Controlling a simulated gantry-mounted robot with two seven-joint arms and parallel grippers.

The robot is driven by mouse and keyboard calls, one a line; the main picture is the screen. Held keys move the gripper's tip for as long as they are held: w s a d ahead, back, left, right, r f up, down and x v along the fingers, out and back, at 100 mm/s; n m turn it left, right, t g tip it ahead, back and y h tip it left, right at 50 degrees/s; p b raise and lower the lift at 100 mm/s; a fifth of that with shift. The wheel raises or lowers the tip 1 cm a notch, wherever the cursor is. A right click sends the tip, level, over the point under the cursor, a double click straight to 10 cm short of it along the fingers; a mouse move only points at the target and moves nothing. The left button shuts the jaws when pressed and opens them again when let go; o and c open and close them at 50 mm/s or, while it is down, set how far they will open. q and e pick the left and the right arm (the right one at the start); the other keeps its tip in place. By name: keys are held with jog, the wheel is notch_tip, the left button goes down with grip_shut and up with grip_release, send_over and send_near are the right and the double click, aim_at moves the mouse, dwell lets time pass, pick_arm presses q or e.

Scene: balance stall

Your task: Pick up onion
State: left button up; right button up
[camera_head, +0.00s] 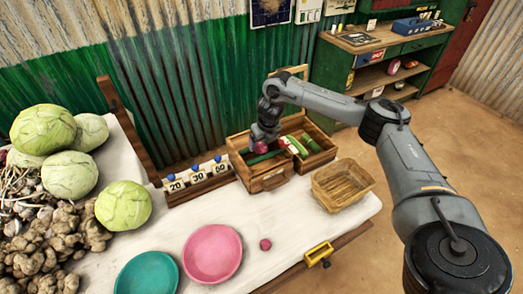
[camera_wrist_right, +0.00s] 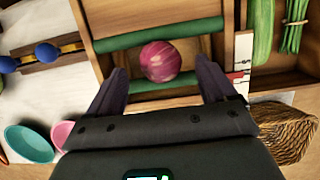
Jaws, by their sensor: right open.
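A round red-purple onion (camera_wrist_right: 160,61) lies in a compartment of the wooden crate (camera_head: 271,180), between two green bars. In the head view it shows as a small pink patch (camera_head: 260,147) under my right gripper (camera_head: 263,141). My right gripper, also in the right wrist view (camera_wrist_right: 160,84), is open and points down into the crate. Its two fingers stand apart on either side of the onion's near edge, and I see no contact. Another small round red item (camera_head: 265,244) lies on the white table. My left gripper is not in view.
A wicker basket (camera_head: 342,184) stands right of the crate. Weights (camera_head: 198,174) marked 20, 30 and 50 stand left of it. Pink (camera_head: 212,254) and teal (camera_head: 147,273) bowls are in front. Cabbages (camera_head: 123,205) and roots (camera_head: 60,240) fill the left. Green vegetables (camera_wrist_right: 296,24) lie in the crate's right part.

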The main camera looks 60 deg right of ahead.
jog(key=shift+x, duration=1.45)
jog(key=c, duration=1.1)
